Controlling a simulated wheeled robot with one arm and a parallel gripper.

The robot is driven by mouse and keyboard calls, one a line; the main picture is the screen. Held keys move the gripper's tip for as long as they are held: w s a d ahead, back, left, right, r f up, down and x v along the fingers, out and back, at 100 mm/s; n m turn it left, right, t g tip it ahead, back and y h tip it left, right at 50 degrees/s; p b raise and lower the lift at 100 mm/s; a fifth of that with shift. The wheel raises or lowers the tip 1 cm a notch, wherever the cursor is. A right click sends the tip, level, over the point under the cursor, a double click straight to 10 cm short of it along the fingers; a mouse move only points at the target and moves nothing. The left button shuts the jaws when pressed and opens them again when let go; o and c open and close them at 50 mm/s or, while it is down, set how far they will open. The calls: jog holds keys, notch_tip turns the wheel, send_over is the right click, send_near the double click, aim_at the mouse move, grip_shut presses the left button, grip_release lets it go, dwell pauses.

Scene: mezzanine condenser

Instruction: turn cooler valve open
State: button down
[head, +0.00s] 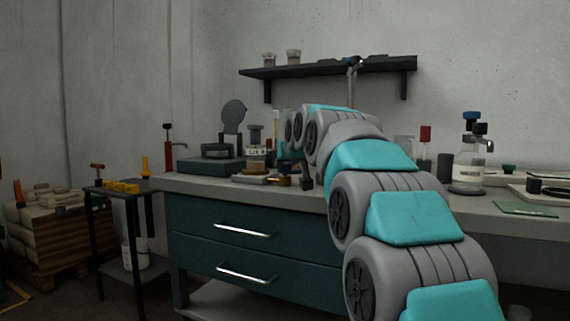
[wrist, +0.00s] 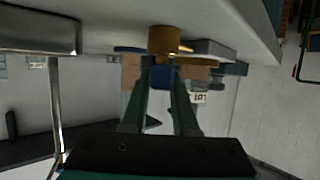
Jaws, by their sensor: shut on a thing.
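A brass valve body (wrist: 164,40) stands out from the pale bench in the upper middle of the wrist view. A small blue block (wrist: 163,75), which looks like the valve's handle, sits just below it in that view. My gripper (wrist: 162,84) has its two green fingers closed on the blue block, one finger on each side. In the head view a brass fitting (head: 284,180) lies near the bench's front edge, by my gripper (head: 306,173). The blue handle cannot be made out there, and its turn angle is unclear.
Left of the fitting stand a labelled jar (head: 256,155) and a dark device (head: 212,157) on the bench (head: 190,184). Drawers with metal handles (head: 243,230) lie below. Bottles, including a large clear one (head: 468,170), stand at right. A wall shelf (head: 330,67) hangs above.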

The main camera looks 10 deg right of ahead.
jog(key=n+g+y+p, duration=0.1)
jog(key=n+y, duration=0.3)
jog(key=y, duration=0.1)
jog(key=shift+r, duration=0.15)
jog(key=shift+n+g+y+p, duration=0.8)
jog(key=shift+n+y+p, duration=0.2)
jog(key=shift+n+y, duration=0.4)
jog(key=shift+n, duration=0.3)
jog(key=c, duration=0.7)
grip_release()
